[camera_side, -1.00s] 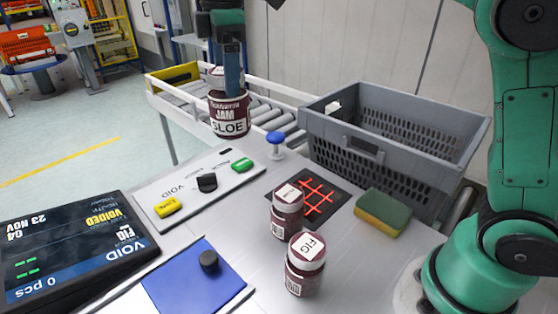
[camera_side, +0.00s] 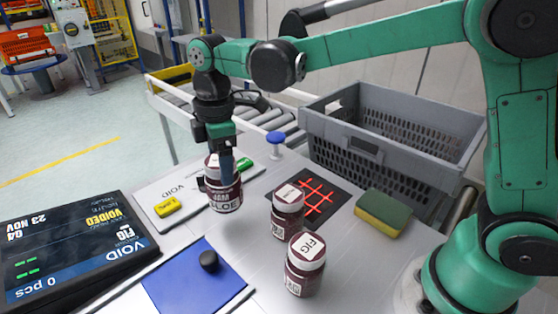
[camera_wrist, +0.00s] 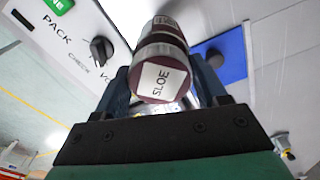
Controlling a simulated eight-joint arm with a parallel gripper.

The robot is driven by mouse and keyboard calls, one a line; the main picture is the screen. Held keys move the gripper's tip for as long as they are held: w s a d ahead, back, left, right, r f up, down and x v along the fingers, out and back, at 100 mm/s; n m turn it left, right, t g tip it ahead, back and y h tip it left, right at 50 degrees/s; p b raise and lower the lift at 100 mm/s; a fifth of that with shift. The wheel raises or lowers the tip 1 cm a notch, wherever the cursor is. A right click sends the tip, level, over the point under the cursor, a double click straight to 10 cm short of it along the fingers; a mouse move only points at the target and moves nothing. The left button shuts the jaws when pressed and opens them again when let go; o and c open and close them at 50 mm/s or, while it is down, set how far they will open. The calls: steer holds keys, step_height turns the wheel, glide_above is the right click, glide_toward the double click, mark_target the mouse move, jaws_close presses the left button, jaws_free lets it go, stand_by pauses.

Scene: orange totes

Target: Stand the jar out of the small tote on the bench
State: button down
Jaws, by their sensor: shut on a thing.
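My gripper (camera_side: 228,165) is shut on a maroon jam jar (camera_side: 225,197) with a white SLOE label, roughly upright, over the bench (camera_side: 245,245) near the control panel. The side view does not settle whether its base touches the surface. In the wrist view, the jar's SLOE lid label (camera_wrist: 163,82) shows between the fingers (camera_wrist: 163,92). A grey slatted tote (camera_side: 385,135) stands at the back right; its visible inside looks empty. A yellow container (camera_side: 172,75) on the roller conveyor is partly visible.
Two maroon jars, one plain-view (camera_side: 287,212) and one marked FIG (camera_side: 304,264), stand right of my gripper. A black pad with red grid (camera_side: 318,196), a sponge (camera_side: 383,212), a blue button (camera_side: 275,140), a blue plate with black knob (camera_side: 200,285) and a tilted screen (camera_side: 70,250) are near.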

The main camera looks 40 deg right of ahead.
steer(key=shift+f, duration=2.3)
steer(key=shift+f, duration=0.1)
steer(key=shift+c, duration=0.2)
jaws_free()
